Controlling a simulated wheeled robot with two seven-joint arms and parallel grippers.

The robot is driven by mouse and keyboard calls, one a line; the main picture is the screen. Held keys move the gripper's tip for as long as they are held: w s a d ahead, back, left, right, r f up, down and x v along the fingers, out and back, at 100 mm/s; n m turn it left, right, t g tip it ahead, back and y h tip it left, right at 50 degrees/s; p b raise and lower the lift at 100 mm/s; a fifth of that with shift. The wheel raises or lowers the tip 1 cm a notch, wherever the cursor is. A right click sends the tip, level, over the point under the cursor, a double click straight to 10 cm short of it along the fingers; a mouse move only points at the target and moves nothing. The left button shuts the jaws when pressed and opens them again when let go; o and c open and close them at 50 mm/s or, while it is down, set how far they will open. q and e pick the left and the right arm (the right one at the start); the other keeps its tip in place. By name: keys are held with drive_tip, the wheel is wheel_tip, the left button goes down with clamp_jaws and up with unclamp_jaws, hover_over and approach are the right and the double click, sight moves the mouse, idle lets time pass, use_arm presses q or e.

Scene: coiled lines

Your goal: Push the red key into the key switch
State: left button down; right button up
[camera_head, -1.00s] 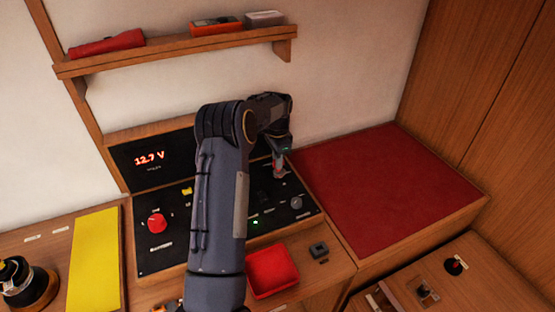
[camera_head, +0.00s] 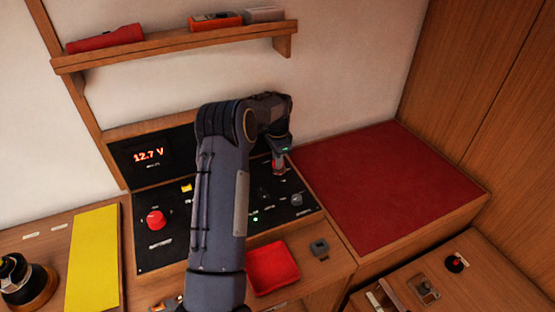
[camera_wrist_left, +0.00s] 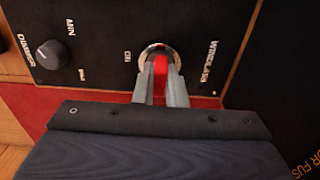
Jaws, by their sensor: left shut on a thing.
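My left gripper (camera_head: 279,169) is over the right part of the black panel (camera_head: 180,237). It is shut on the red key (camera_wrist_left: 160,72), which shows as a red strip between the two fingers in the left wrist view. The key's front end is at the round metal key switch (camera_wrist_left: 174,54), marked WINDLASS, with ON beside it. The key lines up with the middle of the switch, but I cannot tell how deep it sits. In the head view the switch is too small to make out. My right gripper is not in view.
A grey dimmer knob (camera_wrist_left: 48,54) is on the same panel. A red knob (camera_head: 155,220) stands at the panel's left. A red cushion (camera_head: 395,190) lies to the right.

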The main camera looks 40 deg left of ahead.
use_arm(q)
drive_tip(key=shift+f, duration=0.3)
idle(0.4)
drive_tip(key=c, duration=1.4)
unclamp_jaws()
wheel_tip(320, 180, up, 8)
drive_tip(key=shift+f+b, duration=0.1)
drive_tip(key=shift+b, duration=0.9)
